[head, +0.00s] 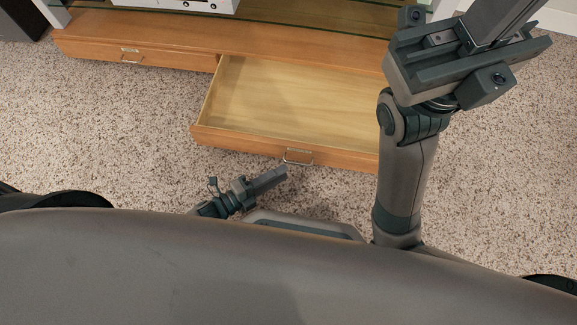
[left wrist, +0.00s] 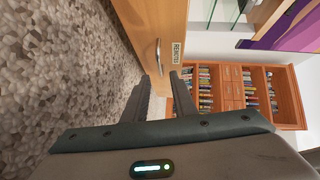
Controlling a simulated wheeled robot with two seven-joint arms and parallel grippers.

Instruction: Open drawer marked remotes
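The drawer marked remotes (head: 290,95) stands pulled out of the wooden cabinet in the head view, its visible interior empty. Its metal handle (head: 298,157) is on the front face. In the left wrist view the drawer front (left wrist: 155,22) carries a "REMOTES" label (left wrist: 178,50) beside the handle (left wrist: 158,56). My left gripper (head: 284,171) is just in front of the handle. In the left wrist view its fingers (left wrist: 164,76) are apart, with the handle just beyond the tips and nothing held. My right gripper (head: 505,18) is raised over the drawer's right side; its fingertips are cut off.
A closed drawer (head: 135,58) is to the left in the same cabinet (head: 300,45), with a glass shelf and a white device (head: 180,4) above. Speckled carpet (head: 110,130) is clear around the open drawer. A bookcase (left wrist: 235,90) stands farther off in the left wrist view.

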